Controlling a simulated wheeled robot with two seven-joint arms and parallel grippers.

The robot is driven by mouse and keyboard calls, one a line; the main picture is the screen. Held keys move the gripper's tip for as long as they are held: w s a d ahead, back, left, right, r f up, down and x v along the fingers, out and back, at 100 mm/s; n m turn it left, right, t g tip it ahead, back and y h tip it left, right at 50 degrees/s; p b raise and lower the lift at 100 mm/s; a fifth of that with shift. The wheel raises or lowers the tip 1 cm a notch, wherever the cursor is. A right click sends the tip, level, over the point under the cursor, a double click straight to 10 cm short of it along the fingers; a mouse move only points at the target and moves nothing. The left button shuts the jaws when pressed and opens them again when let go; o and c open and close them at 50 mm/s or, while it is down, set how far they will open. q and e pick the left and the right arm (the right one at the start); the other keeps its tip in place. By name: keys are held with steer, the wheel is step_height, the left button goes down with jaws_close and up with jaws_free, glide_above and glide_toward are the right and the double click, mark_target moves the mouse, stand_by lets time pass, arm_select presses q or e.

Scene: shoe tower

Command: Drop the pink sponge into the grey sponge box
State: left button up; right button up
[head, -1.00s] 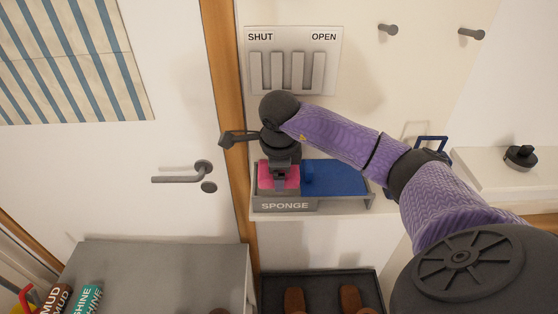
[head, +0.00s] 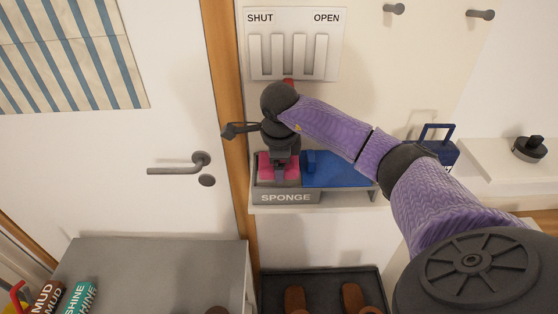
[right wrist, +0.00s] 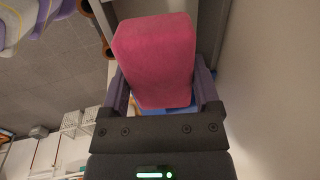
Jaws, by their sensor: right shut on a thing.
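My right gripper (head: 279,168) is shut on the pink sponge (head: 264,166). I cannot tell whether the sponge's lower end is below the box rim. In the right wrist view the pink sponge (right wrist: 155,55) sits between the two fingers of the gripper (right wrist: 162,88). My left gripper is not in view.
A panel with several grey levers (head: 292,57), marked SHUT and OPEN, is on the wall above the box. A small red piece (head: 288,84) shows beneath it. A door handle (head: 180,165) is at the left. A dark shoe tray (head: 323,280) lies below.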

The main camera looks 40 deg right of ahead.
steer(key=o, duration=1)
steer(key=shift+r, duration=0.15)
steer(key=v, duration=0.9)
steer(key=shift+s+r+p, duration=0.1)
steer(key=shift+r+p, duration=0.25)
steer(key=shift+p, duration=0.05)
